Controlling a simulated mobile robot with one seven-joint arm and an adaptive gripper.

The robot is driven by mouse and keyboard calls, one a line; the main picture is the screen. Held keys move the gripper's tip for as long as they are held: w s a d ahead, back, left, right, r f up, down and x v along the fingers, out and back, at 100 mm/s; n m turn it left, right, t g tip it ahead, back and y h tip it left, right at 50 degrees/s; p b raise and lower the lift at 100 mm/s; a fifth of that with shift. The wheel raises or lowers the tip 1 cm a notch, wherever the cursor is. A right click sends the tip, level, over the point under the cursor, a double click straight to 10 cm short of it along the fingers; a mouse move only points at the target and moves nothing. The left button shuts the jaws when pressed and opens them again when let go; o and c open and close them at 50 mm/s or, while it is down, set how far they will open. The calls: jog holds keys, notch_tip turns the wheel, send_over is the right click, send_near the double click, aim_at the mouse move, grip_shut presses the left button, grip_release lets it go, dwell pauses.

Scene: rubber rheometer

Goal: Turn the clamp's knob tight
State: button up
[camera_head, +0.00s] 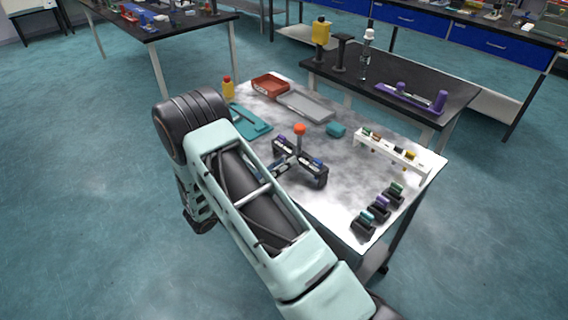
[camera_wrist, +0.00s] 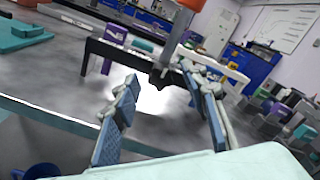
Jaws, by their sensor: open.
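The clamp (camera_head: 313,176) is a black frame on the grey-white table, with an orange round knob (camera_head: 300,129) on top of an upright post. The knob is above the fingertips there; I see no contact. In the head view my arm partly hides the gripper.
A white rack (camera_head: 394,154) with coloured pieces stands right of the clamp, and several dark holders (camera_head: 378,209) stand at the table's right front.

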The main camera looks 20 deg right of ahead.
jog(key=shift+w+d, duration=0.1)
jog(key=shift+d, duration=0.2)
grip_shut()
